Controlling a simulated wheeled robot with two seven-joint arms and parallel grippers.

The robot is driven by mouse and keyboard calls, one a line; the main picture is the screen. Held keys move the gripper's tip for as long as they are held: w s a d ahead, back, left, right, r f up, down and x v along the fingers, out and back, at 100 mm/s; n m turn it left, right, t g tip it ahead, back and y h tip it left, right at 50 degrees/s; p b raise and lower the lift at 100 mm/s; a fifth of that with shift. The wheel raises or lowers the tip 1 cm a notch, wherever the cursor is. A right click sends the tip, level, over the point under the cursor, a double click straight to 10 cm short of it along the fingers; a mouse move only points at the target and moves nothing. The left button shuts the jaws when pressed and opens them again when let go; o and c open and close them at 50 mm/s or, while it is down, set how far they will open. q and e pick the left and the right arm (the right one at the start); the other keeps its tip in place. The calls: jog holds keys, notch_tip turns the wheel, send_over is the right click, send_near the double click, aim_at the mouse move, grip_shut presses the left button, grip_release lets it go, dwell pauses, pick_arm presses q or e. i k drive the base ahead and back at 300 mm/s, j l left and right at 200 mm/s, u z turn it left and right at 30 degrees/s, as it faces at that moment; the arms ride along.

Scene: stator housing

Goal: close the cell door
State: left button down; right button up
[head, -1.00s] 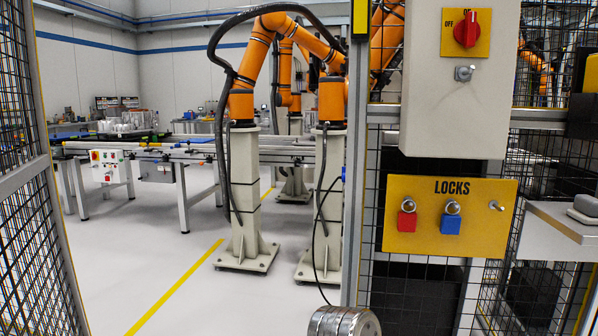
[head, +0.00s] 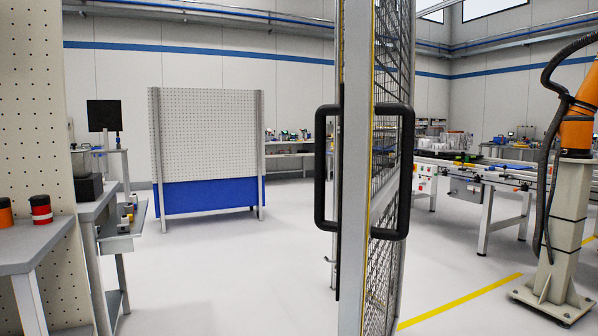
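The cell door (head: 352,280) stands open in the middle of the head view, seen nearly edge-on. It has a grey frame with a yellow edge strip and black wire mesh (head: 390,150). Black bar handles (head: 322,172) stick out on both sides of its frame, one to the left and one to the right (head: 406,172). Neither of my grippers is in the head view now, and nothing touches the handles.
An orange robot arm on a pale pedestal (head: 558,235) stands at the right, with a yellow floor line (head: 460,300) beside it. A conveyor (head: 480,175) is behind. A pegboard panel (head: 205,140) and grey workbenches (head: 35,245) stand at left. The floor left of the door is clear.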

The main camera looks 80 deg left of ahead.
aim_at(360, 207)
jog(key=k+j+u, duration=0.3)
jog(key=j+u, duration=0.3)
jog(key=k+j+u, duration=0.2)
jog(key=u, duration=0.15)
jog(key=k+j+u, duration=0.1)
jog(key=j+u, duration=0.2)
jog(key=j, duration=0.15)
jog(key=j+u, duration=0.15)
jog(key=j, duration=0.2)
jog(key=i+j+z, duration=0.15)
jog(key=j, duration=0.25)
jog(key=i+j+z, duration=0.15)
jog(key=j, duration=0.3)
jog(key=i+j+z, duration=0.2)
jog(key=j, duration=0.25)
jog(key=k, duration=0.1)
